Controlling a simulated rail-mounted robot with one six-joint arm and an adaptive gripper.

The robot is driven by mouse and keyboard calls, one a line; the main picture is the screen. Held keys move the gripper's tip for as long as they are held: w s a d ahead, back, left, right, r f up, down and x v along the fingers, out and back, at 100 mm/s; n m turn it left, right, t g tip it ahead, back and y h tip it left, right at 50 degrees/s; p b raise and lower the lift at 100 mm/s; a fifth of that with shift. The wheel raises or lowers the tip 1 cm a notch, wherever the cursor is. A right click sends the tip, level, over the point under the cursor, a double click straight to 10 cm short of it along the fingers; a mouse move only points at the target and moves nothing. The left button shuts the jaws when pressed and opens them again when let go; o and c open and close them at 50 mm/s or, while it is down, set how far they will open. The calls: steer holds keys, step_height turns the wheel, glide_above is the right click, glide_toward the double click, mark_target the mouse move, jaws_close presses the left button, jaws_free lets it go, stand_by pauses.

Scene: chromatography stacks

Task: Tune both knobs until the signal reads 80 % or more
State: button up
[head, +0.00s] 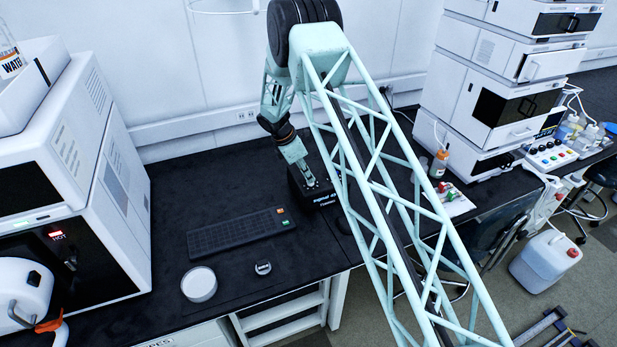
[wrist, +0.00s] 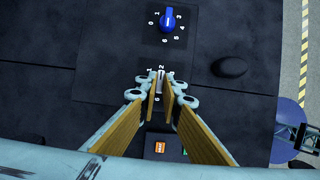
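A blue knob (wrist: 169,20) sits at the top of the wrist view, ringed by white dial numbers. A second, pale grey knob (wrist: 159,80) with its own numbers lies below it, between the fingertips of my gripper (wrist: 159,88). The two pale brown finger pads stand close together on either side of this knob; whether they touch it is unclear. In the head view my gripper (head: 308,180) is at a small black box (head: 319,199) with white signal lettering on its front, whose number is too small to read surely. The knobs are hidden there by my arm.
White instruments stand at left (head: 75,160) and right (head: 490,85). The bench is clear behind the keyboard.

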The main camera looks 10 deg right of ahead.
steer(key=shift+m, duration=0.3)
jaws_close()
steer(key=shift+b, duration=0.35)
steer(key=m, duration=0.1)
steer(key=m+g+b, duration=0.1)
steer(key=m+b, duration=0.1)
steer(key=shift+w+f+m+g, duration=0.15)
steer(key=shift+w+m+g, duration=0.15)
steer(key=shift+m, duration=0.1)
steer(key=shift+d+m+g+y+b, duration=0.1)
steer(key=shift+m+g+y+b, duration=0.25)
steer(key=shift+m, duration=0.75)
steer(key=shift+m+g+y+b, duration=0.15)
steer(key=shift+m+g+b, duration=0.4)
steer(key=shift+m, duration=0.55)
steer(key=shift+w, duration=0.1)
steer(key=o, duration=0.6)
jaws_free()
steer(key=shift+c, duration=0.2)
steer(key=shift+r, duration=0.25)
